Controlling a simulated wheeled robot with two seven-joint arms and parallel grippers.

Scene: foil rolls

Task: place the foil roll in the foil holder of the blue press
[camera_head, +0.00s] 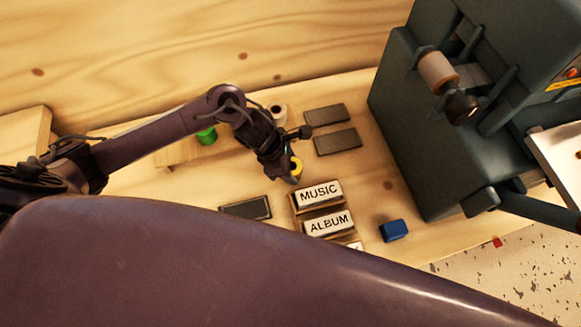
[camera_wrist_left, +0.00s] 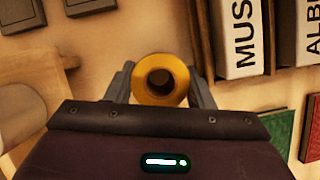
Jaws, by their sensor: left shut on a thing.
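A yellow foil roll (camera_head: 297,168) is between the fingers of my left gripper (camera_head: 287,171), above the wooden bench. In the left wrist view the roll (camera_wrist_left: 161,100) shows end-on, with its open core facing the camera, and a finger is on each side of it. The press (camera_head: 425,150) stands at the right and looks dark grey-green rather than blue. A copper-coloured roll (camera_head: 437,72) sits on its upper front, apart from my gripper. I cannot tell which part is the foil holder. My right gripper is not in view.
A green roll (camera_head: 206,136) and a white roll (camera_head: 278,113) stand behind my left arm. Dark blocks (camera_head: 337,141), a rack with MUSIC (camera_head: 320,194) and ALBUM (camera_head: 329,223) plates, and a blue block (camera_head: 393,230) lie on the bench. Bare bench shows left of the press.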

